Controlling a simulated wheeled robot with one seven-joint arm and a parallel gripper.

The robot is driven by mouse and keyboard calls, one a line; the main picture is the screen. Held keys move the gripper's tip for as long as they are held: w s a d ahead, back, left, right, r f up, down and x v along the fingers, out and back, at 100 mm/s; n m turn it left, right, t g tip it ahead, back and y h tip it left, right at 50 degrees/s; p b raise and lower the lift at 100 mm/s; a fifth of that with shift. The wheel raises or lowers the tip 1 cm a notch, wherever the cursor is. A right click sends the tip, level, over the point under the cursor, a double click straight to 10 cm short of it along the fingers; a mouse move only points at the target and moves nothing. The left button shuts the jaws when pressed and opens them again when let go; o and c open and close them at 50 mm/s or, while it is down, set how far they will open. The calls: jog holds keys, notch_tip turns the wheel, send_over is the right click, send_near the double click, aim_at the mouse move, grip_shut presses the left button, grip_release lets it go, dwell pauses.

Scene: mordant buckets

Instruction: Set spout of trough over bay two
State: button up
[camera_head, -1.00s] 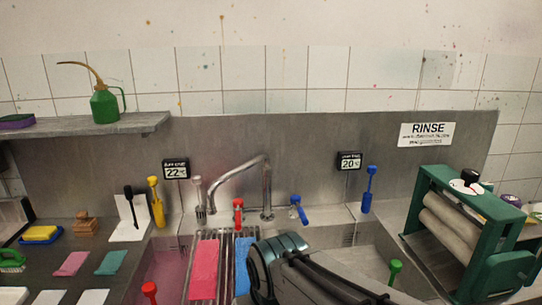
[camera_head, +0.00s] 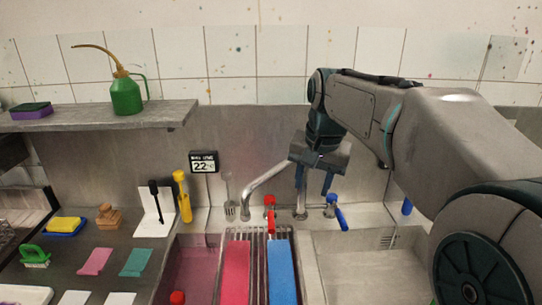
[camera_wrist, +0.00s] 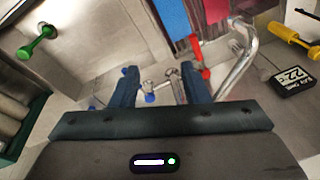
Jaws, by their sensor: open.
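The trough's spout (camera_head: 266,186) is a bent chrome pipe; its free end hangs at the left, near the drain rack. It also shows in the wrist view (camera_wrist: 240,62). The right basin (camera_head: 365,265) is bare grey metal; the left basin (camera_head: 195,262) is tinted pink. No bay number is readable. My gripper (camera_head: 313,180) is open and empty, pointing down above the tap base, at the right of the spout's bend. In the wrist view my gripper (camera_wrist: 157,75) has the tap base between its fingers in the picture; I see no contact. The arm hides the wall behind.
A red tap handle (camera_head: 269,205) and a blue tap handle (camera_head: 336,210) flank the base closely. Pink and blue strips (camera_head: 281,272) lie on the rack between the basins. A green-handled plug (camera_wrist: 38,42) shows in the wrist view. The shelf (camera_head: 100,118) juts out left.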

aim_at(273, 170)
jog(key=w+a+r+m+y+p, duration=0.1)
jog(key=w+a+r+m, duration=0.2)
jog(key=w, duration=0.4)
jog(key=w+a+r+m+p, duration=0.1)
jog(key=w+a+r+p, duration=0.1)
jog(key=w+r, duration=0.4)
jog(key=shift+g, duration=0.4)
jog(key=f, duration=0.4)
jog(key=w+a+f, duration=0.1)
jog(key=f, duration=0.4)
jog(key=w+a+f, duration=0.1)
jog(key=f, duration=0.4)
jog(key=shift+w+a+f, duration=0.25)
grip_shut()
